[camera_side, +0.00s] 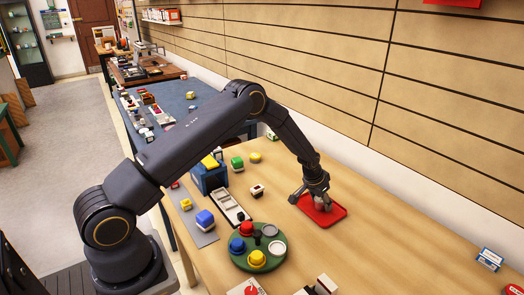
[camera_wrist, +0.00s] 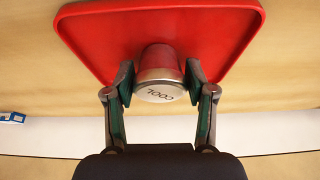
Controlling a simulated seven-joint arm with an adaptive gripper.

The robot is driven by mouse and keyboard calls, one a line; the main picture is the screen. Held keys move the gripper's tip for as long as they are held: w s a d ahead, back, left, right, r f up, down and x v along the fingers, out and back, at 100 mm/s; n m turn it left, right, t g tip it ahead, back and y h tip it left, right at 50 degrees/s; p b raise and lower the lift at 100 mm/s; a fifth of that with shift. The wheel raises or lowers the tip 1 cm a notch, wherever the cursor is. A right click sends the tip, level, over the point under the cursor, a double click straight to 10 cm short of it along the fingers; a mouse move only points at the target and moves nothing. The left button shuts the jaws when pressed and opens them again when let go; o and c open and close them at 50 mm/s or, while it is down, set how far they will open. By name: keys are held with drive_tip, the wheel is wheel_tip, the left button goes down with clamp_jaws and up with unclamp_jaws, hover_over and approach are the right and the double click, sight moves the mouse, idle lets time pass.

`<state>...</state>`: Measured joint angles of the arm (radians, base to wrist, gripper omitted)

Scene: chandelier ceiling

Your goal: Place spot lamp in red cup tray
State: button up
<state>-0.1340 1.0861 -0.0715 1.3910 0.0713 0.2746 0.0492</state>
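The spot lamp (camera_wrist: 160,88) is a short, round, silvery piece with reddish sides and dark lettering on its end face. It is over or on the red tray (camera_wrist: 95,30), and contact with the tray is hard to make out. My gripper (camera_wrist: 160,82) has one finger on each side of the lamp, close against it, and appears shut on it. In the side view my gripper (camera_side: 318,199) points down over the red tray (camera_side: 333,216), with the greyish lamp (camera_side: 320,204) between its fingers, partly hidden.
A green round holder (camera_side: 279,259) with coloured pieces stands left of the tray. A white slotted tray (camera_side: 228,206), a blue box (camera_side: 208,178) and several small blocks lie further left. The wall runs behind.

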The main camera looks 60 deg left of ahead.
drive_tip(key=shift+o, duration=1.2)
drive_tip(key=s+d+f+v, duration=0.1)
drive_tip(key=s+v, duration=0.1)
drive_tip(key=v, duration=1.4)
drive_tip(key=s+d+f+v, duration=0.1)
drive_tip(key=s+d+v, duration=0.1)
drive_tip(key=v, duration=1.5)
drive_tip(key=s+r, duration=0.2)
drive_tip(key=s, duration=0.8)
drive_tip(key=s+d+r+t, duration=0.1)
drive_tip(key=s+r, duration=0.1)
drive_tip(key=s, duration=0.9)
drive_tip(key=shift+s+d+r, duration=0.25)
drive_tip(key=shift+s, duration=0.05)
